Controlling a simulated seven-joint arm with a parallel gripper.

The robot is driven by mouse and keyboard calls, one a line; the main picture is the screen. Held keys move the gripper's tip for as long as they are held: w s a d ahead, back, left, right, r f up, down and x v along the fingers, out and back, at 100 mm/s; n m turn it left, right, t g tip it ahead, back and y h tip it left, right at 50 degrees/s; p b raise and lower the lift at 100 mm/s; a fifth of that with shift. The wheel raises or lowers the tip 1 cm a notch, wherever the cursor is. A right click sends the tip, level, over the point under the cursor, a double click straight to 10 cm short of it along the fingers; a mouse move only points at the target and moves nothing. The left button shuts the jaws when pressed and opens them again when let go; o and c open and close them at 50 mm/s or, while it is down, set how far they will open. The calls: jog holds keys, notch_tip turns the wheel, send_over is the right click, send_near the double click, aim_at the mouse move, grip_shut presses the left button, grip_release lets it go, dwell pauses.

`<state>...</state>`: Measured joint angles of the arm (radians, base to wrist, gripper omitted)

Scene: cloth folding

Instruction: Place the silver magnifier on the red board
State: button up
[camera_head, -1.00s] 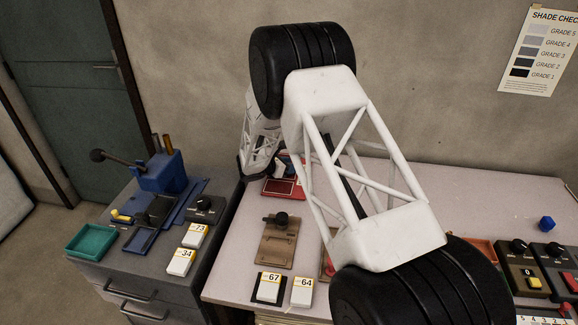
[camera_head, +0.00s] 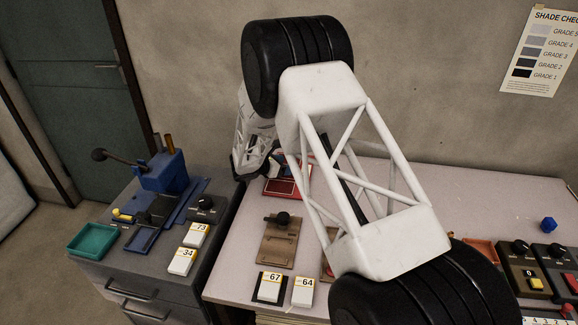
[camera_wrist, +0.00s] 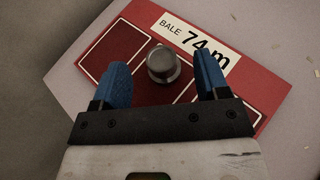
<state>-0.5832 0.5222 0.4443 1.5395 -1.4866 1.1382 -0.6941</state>
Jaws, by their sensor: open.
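The silver magnifier (camera_wrist: 163,64) is a short round metal piece with a knob-like top. My gripper (camera_wrist: 161,75) has two blue fingers spread on either side of the magnifier, with a visible gap to each. Whether the magnifier rests fully flat is hard to tell from above.
A brown plate with a black knob (camera_head: 279,240) lies in front of the board. Number blocks (camera_head: 270,287) stand at the table's front edge. A grey cabinet to the left holds a blue press (camera_head: 163,172) and a green tray (camera_head: 92,241).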

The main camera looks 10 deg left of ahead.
jog(key=v, duration=0.8)
jog(key=shift+s+a+r, duration=0.2)
jog(key=shift+s+a, duration=0.05)
jog(key=shift+s, duration=0.05)
jog(key=shift+d, duration=0.1)
dwell(0.5)
jog(key=shift+d+r, duration=0.25)
jog(key=shift+r, duration=0.05)
jog(key=s+d+r+m+g+y, duration=0.1)
jog(key=s+d+r+m+g, duration=0.1)
jog(key=s+d+r+m, duration=0.45)
jog(key=s+d+r+m+g, duration=0.2)
jog(key=s+d+r+g, duration=0.15)
jog(key=d+r, duration=0.7)
jog(key=s+d+r+m+g+y, duration=0.15)
jog(key=s+d+r+m, duration=0.4)
jog(key=d, duration=0.65)
jog(key=s+d+r+m+y, duration=0.1)
jog(key=s+d+m, duration=0.3)
jog(key=s, duration=0.7)
jog(key=s+d+r+m+y, duration=0.2)
jog(key=s+d+m+y, duration=0.1)
jog(key=s, duration=0.9)
jog(key=s+d+r+m+y, duration=0.1)
jog(key=s+d+m+y, duration=0.2)
jog(key=s+d+m, duration=0.3)
jog(key=shift+s+d+r, duration=0.3)
jog(key=shift+s+r, duration=0.05)
jog(key=shift+s, duration=2.45)
